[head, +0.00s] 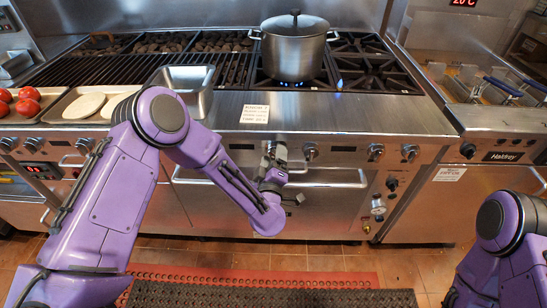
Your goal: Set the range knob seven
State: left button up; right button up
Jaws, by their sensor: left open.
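The range's front panel carries several round metal knobs. One knob (311,151) is just right of my left gripper, others (375,152) (409,152) are further right, and more (8,144) (84,145) are at the left. I cannot read which is seven. My left gripper (279,152) is open, its fingers up against the panel below the counter edge. The gripper covers the panel there, so I cannot tell whether a knob is between the fingers. My right arm shows at the right edge, but its gripper is out of view.
A lidded steel pot (294,52) stands on a burner with blue flame. A steel pan (188,84) and trays with tomatoes (29,93) and pale patties (84,106) sit left. A label (255,114) lies on the counter. The oven handle (325,184) runs below the panel. A fryer (495,125) stands right.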

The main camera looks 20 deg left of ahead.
pick_arm(q)
jog(key=b+v, duration=0.2)
jog(key=v, duration=0.8)
jog(key=shift+s, duration=0.25)
jog(key=shift+d, duration=0.15)
jog(key=s+a+f+m+g+h, duration=0.2)
jog(key=s+f+m+g, duration=0.15)
jog(key=f, duration=0.35)
jog(key=s+a+f+m+g+h, duration=0.1)
jog(key=s+f+m+g, duration=0.25)
jog(key=f, duration=0.45)
jog(key=s+a+f+g+y, duration=0.1)
jog(key=s+a+f+g, duration=0.3)
jog(key=s, duration=0.5)
jog(key=s+a+f+g+y, duration=0.1)
jog(key=s+a+f+g, duration=0.3)
jog(key=s+a, duration=0.4)
jog(key=shift+s+a+f, duration=0.25)
jog(key=shift+s+f, duration=0.55)
jog(key=shift+s, duration=0.45)
